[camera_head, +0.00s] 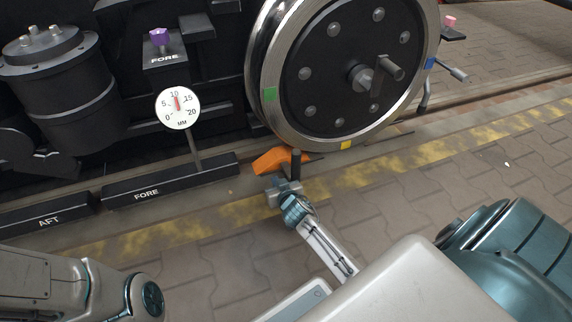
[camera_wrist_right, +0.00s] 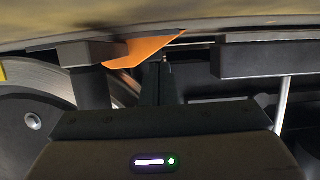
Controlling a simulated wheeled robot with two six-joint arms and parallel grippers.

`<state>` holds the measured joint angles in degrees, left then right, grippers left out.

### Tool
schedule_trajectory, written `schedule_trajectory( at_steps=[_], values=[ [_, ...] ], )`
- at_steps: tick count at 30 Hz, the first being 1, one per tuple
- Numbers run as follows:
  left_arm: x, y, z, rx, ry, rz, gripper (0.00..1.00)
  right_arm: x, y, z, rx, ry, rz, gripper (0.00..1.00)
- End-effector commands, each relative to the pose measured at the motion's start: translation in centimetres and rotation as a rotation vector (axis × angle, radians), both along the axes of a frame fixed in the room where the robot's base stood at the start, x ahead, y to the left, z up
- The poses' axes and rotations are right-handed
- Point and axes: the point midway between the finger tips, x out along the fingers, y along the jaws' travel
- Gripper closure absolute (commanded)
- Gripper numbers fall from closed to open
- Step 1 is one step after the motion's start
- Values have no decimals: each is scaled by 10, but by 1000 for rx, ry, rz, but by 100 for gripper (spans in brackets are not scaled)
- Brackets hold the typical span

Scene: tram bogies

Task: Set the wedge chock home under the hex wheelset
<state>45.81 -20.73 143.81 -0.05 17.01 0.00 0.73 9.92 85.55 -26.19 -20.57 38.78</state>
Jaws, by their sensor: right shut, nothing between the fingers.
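The orange wedge chock (camera_head: 270,161) lies by the rail at the lower left of the hex wheelset (camera_head: 352,72). Its right end runs behind my gripper, so I cannot tell whether it touches the wheel. The chock also shows at the top of the right wrist view (camera_wrist_right: 148,48), with the wheel (camera_wrist_right: 38,112) at left. My right gripper (camera_head: 296,156) is shut and empty, its dark fingers just in front of the chock's right part. I cannot tell if they touch it. My left arm shows at lower left, but its gripper is out of view.
A round dial gauge (camera_head: 177,108) marked MM stands left of the chock on a black block labelled FORE (camera_head: 150,192). A block labelled AFT (camera_head: 48,220) lies farther left. A purple knob (camera_head: 158,37) sits above. The paved floor (camera_head: 470,190) to the right is open.

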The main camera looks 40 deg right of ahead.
Motion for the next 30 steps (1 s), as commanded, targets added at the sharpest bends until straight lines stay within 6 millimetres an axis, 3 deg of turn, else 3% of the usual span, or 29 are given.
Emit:
schedule_trajectory(
  at_steps=[16, 30],
  values=[
    [0, 0, 0, 0, 0, 0, 64, 0, -1, 0, 0, 0, 0, 100],
    [0, 0, 3, 0, 0, 0, 64, -5, -22, 0, -1, 0, 0, 100]
  ],
)
